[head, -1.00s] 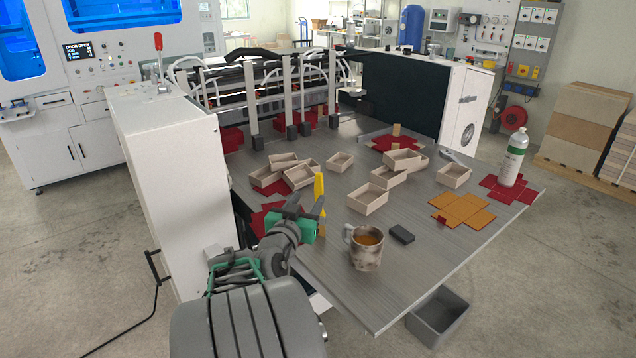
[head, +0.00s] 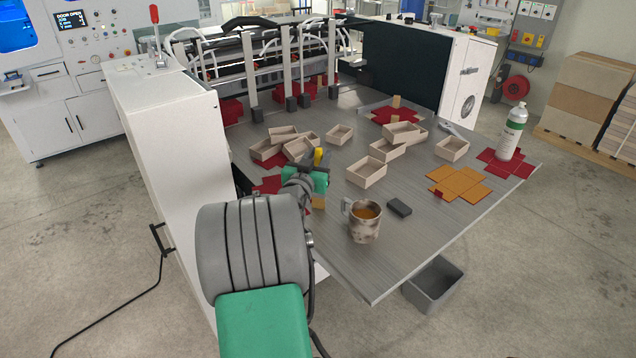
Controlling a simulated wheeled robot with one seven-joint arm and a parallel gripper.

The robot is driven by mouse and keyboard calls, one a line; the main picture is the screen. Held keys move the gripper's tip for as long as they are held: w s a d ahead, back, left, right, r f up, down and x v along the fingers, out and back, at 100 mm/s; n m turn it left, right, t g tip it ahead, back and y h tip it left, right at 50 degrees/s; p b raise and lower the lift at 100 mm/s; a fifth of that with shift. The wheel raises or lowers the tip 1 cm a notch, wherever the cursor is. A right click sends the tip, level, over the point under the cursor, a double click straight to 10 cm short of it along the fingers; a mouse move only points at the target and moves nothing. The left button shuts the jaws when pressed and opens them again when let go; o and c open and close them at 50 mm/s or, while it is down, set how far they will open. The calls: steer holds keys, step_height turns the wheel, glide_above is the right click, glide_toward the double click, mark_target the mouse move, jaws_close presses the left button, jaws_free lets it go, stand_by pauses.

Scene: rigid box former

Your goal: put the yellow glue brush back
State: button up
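The yellow glue brush (head: 318,154) stands upright near the left front edge of the grey table (head: 415,240). Only its top and a little of its lower end show; my gripper hides its middle. My gripper (head: 322,160), with green parts, is right at the brush, in front of it as seen from the head. A dark fingertip shows beside the yellow top. Whether the fingers are closed on the brush or only around it cannot be made out. No holder for the brush can be clearly made out.
Several open boxes (head: 366,173) lie behind. A white bottle (head: 512,132) stands on a red blank at right. The table's front right is clear.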

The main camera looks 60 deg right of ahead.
jaws_close()
stand_by(1.0)
